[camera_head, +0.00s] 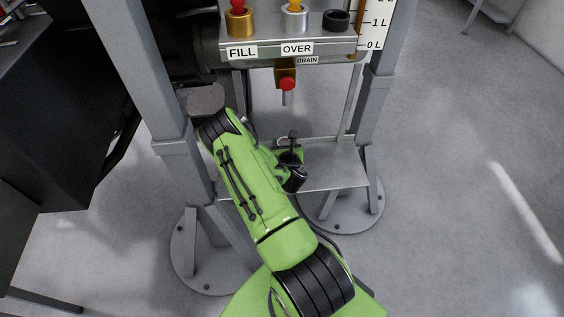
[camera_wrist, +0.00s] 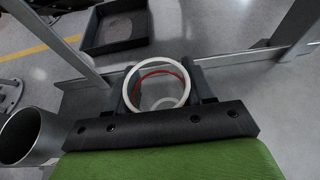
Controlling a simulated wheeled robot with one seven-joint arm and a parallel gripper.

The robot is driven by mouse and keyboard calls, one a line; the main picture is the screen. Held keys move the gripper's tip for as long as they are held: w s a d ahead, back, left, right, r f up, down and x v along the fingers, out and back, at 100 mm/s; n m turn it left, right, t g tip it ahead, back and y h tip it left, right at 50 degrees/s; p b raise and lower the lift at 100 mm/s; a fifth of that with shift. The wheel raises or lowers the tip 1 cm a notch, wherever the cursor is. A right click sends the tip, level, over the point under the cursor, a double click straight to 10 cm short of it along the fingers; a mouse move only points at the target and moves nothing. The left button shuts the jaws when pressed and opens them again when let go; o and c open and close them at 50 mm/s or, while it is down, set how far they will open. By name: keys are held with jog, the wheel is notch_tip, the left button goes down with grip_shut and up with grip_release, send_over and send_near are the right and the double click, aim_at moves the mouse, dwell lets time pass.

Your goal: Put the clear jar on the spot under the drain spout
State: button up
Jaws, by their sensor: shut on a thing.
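The clear jar (camera_wrist: 158,104) has a pale rim and a red line around it. In the wrist view I look down into its open mouth. My gripper (camera_wrist: 164,88) is shut on the jar, with a black finger on each side. In the head view the drain spout (camera_head: 284,98) hangs under the DRAIN label, below a red knob (camera_head: 287,84). My gripper's dark end is lower, over the metal shelf (camera_head: 335,170). The jar is hard to make out there. I cannot make out a marked spot on the shelf; my arm covers part of it.
Grey posts (camera_head: 376,95) stand left and right of the shelf on round floor plates. A panel with FILL and OVER labels (camera_head: 297,49) is above. The wrist view shows a black open tray (camera_wrist: 117,42) and a grey cylinder (camera_wrist: 28,137) at left.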

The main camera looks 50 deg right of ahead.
jog(key=shift+w+f+b, duration=0.1)
jog(key=shift+f+b, duration=1.2)
jog(key=shift+f, duration=1.05)
jog(key=shift+f, duration=0.1)
jog(key=shift+f, duration=0.15)
jog(key=o, duration=1)
